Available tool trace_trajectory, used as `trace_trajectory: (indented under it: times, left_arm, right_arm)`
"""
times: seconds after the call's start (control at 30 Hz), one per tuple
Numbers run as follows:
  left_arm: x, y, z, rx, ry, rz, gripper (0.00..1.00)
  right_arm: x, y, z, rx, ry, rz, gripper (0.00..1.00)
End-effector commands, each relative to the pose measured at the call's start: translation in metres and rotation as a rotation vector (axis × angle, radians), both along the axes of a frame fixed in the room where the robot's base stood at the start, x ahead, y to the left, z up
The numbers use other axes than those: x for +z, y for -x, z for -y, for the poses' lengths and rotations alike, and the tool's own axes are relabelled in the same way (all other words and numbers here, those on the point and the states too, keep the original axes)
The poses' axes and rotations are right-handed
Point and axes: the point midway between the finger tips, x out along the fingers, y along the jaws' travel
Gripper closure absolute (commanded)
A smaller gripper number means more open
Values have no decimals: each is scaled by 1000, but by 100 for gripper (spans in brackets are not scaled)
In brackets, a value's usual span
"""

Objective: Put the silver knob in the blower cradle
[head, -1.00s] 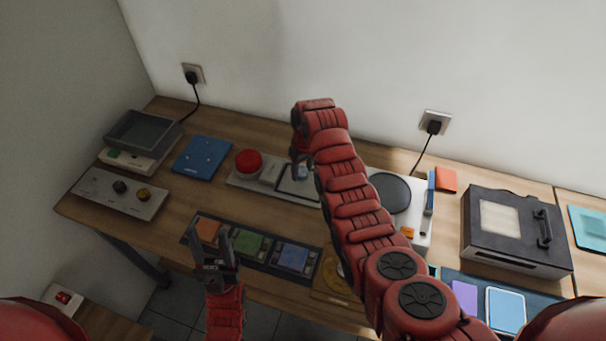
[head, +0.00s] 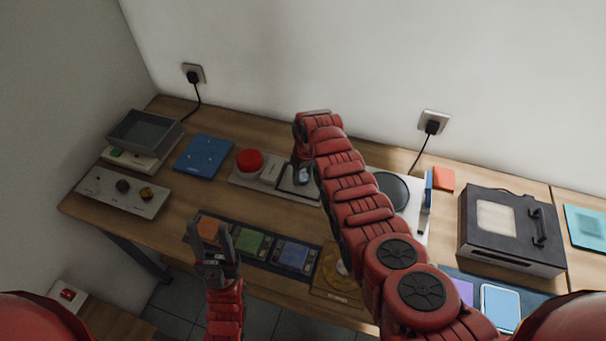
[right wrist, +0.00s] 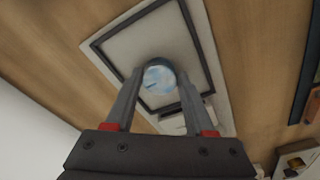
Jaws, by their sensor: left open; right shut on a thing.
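The silver knob (right wrist: 159,79) is round and shiny. My right gripper (right wrist: 160,75) is shut on it, with a finger on each side. In the head view the knob (head: 303,175) shows below the gripper, over a grey plate with a black square frame (right wrist: 214,62). I cannot tell whether the knob touches the plate. In the head view my red right arm covers part of this plate (head: 283,188). Nothing is clearly recognisable as the blower cradle. My left gripper (head: 212,230) is open and empty near the table's front edge.
A red button (head: 249,161) stands left of the framed plate. A blue board (head: 204,156), a panel with knobs (head: 122,192) and a grey tray (head: 145,131) are at left. Coloured tiles (head: 250,242) lie in front. A black box (head: 512,231) stands at right.

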Motion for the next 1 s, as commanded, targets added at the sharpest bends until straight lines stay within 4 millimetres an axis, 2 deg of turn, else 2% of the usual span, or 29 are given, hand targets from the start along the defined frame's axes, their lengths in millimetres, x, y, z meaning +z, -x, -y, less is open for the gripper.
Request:
trace_trajectory:
  times: [0.03, 0.07, 0.2, 0.57, 0.67, 0.83, 1.0]
  left_arm:
    - [-4, 0, 0, 0, 0, 0, 50]
    - [-2, 0, 0, 0, 0, 0, 50]
    - [-1, 0, 0, 0, 0, 0, 50]
    - [4, 0, 0, 0, 0, 0, 50]
    - [-1, 0, 0, 0, 0, 0, 50]
    - [-7, 0, 0, 0, 0, 0, 50]
    - [-16, 0, 0, 0, 0, 0, 50]
  right_arm:
    - [-4, 0, 0, 0, 0, 0, 100]
    - [-2, 0, 0, 0, 0, 0, 40]
    - [-2, 0, 0, 0, 0, 0, 16]
    - [4, 0, 0, 0, 0, 0, 16]
    - [4, -1, 0, 0, 0, 2, 16]
    - [16, 0, 1, 0, -1, 3, 16]
    - [39, 1, 3, 0, -3, 8, 16]
